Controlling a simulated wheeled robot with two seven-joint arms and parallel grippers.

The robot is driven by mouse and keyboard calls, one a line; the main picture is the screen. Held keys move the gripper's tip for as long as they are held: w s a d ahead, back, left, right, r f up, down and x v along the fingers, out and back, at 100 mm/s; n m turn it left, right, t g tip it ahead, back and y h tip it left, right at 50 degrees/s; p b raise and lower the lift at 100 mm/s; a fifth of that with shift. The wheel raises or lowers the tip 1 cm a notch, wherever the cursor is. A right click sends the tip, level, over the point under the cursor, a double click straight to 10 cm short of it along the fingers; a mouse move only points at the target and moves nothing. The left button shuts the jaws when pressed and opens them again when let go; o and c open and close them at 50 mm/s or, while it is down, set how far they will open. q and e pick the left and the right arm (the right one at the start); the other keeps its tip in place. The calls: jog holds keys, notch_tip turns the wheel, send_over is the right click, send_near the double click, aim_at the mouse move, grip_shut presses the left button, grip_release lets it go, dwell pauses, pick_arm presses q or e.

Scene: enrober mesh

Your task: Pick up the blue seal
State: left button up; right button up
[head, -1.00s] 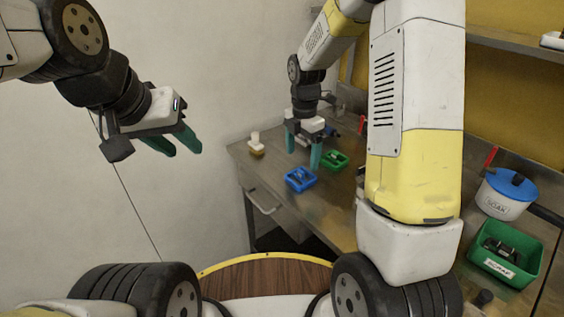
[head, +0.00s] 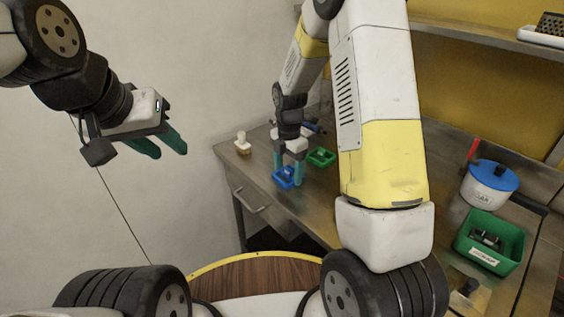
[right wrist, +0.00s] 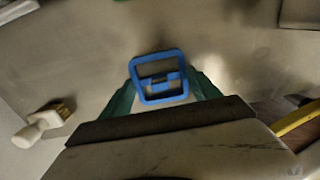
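The blue seal (head: 284,178) is a square blue frame with a bar across it, lying on the metal bench. In the right wrist view the blue seal (right wrist: 160,92) lies between the two green fingers. My right gripper (head: 288,178) points down over it with fingers apart; it also shows in the right wrist view (right wrist: 163,90). I cannot tell whether the fingers touch the frame. My left gripper (head: 170,154) hangs in the air at the left, fingers apart and empty, away from the bench.
A green frame-like piece (head: 321,157) lies just right of the blue seal. A white-handled brush (head: 243,145) lies at the bench's left corner. A blue-lidded pot (head: 489,186) and a green bin (head: 489,243) stand at the right. A shelf (head: 480,42) runs above.

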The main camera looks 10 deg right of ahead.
aim_at(288, 171)
jog(key=c, duration=0.3)
jog(key=shift+r, duration=0.5)
jog(key=r, duration=0.2)
jog(key=shift+s+r, duration=0.4)
jog(key=s, duration=0.5)
jog(key=s+a+r, duration=0.1)
jog(key=s, duration=0.9)
jog(key=shift+s+a+r, duration=0.1)
jog(key=shift+a+r, duration=0.05)
